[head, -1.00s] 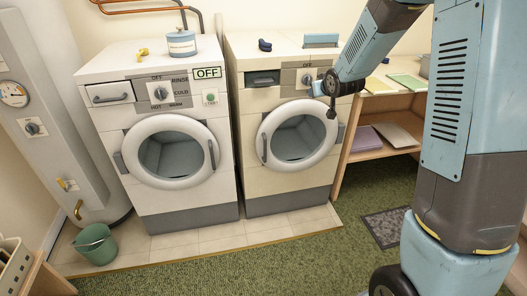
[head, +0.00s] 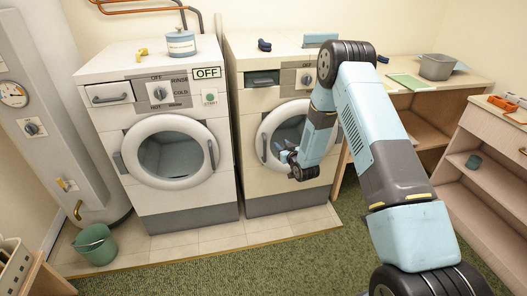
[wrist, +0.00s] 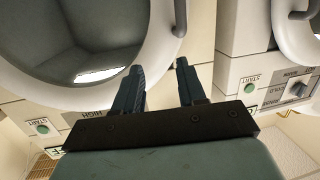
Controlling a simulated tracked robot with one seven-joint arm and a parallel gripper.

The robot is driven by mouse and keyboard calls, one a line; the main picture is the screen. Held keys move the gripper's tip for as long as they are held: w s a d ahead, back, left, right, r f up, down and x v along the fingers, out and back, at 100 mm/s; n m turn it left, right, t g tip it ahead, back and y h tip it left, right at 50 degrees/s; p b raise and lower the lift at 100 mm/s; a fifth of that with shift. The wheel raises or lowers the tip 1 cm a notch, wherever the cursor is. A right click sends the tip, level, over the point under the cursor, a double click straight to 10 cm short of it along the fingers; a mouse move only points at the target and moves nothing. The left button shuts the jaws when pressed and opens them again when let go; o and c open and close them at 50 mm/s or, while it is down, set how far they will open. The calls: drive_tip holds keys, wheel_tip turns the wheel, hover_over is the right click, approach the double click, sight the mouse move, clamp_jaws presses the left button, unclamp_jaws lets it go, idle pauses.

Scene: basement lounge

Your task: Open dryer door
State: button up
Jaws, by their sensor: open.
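The dryer is the cream machine (head: 285,200) on the right of the pair. Its round white door (head: 268,172) looks closed, with a dark glass window. A grey vertical handle (head: 264,147) is on the door's left side; in the upside-down wrist view the handle (wrist: 180,18) is at top centre. My gripper (head: 284,154) is in front of the door, just right of the handle. In the wrist view my gripper (wrist: 159,67) is open, with nothing between its fingers. The handle appears beyond the fingertips, apart from them. My arm hides the door's right side.
A white washer (head: 185,200) with its own round door stands close on the left. A green bucket (head: 95,243) sits at lower left. A wooden shelf unit (head: 490,180) stands at right. Green carpet (head: 250,270) in front is clear.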

drive_tip(key=t+y, duration=0.1)
approach(265, 151)
drive_tip(key=x, duration=1)
drive_tip(key=shift+w+a, duration=0.1)
drive_tip(key=shift+w, duration=0.25)
clamp_jaws()
